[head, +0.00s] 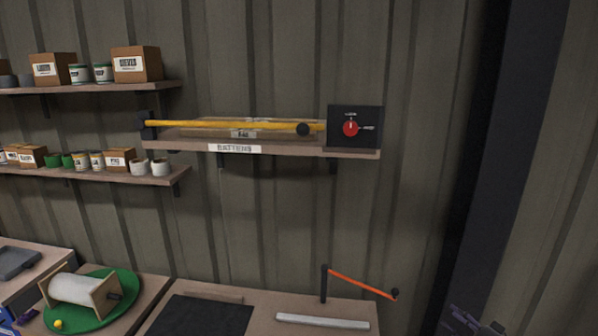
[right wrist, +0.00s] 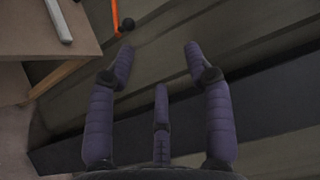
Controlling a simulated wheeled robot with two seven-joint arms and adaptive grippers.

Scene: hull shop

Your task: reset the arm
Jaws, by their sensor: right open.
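A yellow arm (head: 225,125) lies nearly level across the batten shelf, from a dark bracket at left to a black knob at right. The orange arm's end (right wrist: 115,14) also shows at the top of the right wrist view. My right gripper (head: 472,320) is at the lower right of the head view, right of the orange arm and apart from it. In its wrist view its fingers (right wrist: 158,52) are spread and empty.
A dark box with a red rotary switch (head: 350,129) stands at the shelf's right end. A pale bar (head: 322,321) and a dark mat (head: 205,316) lie on the bench. A spool (head: 80,290) sits on a green disc. A dark upright beam (head: 500,150) stands at right.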

